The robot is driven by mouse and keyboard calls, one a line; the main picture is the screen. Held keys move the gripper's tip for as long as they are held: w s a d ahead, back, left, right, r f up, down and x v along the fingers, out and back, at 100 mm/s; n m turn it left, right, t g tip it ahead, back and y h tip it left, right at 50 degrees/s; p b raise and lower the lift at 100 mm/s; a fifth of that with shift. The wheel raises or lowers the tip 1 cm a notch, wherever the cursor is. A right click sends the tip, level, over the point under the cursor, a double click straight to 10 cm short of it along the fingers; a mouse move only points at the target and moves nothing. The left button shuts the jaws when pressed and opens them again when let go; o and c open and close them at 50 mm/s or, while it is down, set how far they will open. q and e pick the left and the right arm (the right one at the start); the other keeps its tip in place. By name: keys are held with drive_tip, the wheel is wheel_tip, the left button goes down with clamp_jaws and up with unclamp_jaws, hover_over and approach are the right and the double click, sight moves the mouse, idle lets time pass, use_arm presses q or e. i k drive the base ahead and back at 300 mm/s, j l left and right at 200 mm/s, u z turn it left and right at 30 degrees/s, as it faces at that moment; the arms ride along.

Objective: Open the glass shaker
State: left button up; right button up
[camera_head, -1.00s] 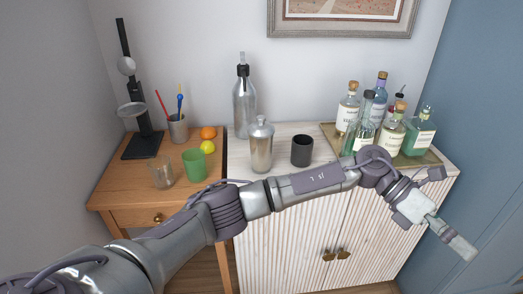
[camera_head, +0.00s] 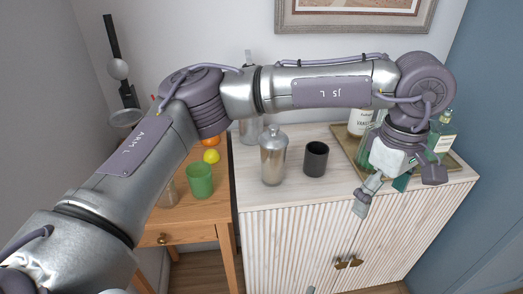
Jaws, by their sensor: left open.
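The glass shaker (camera_head: 273,160) stands upright on the white ribbed cabinet, left of the black cup. It looks silvery grey, with a rounded cap (camera_head: 272,133) seated on top.
A black cup (camera_head: 316,159) stands just right of the shaker. A tray (camera_head: 344,139) with bottles is at the right, partly hidden by my left arm. A green cup (camera_head: 200,180) and a yellow fruit (camera_head: 211,156) are on the wooden table. The cabinet's front strip is clear.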

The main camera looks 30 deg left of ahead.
sight(272, 162)
drive_tip(key=i+j, duration=0.15)
drive_tip(key=j, duration=0.2)
drive_tip(key=i+j, duration=0.15)
drive_tip(key=j, duration=0.2)
drive_tip(key=i+j, duration=0.1)
drive_tip(key=j, duration=0.25)
drive_tip(key=i+j, duration=0.15)
drive_tip(key=j, duration=0.2)
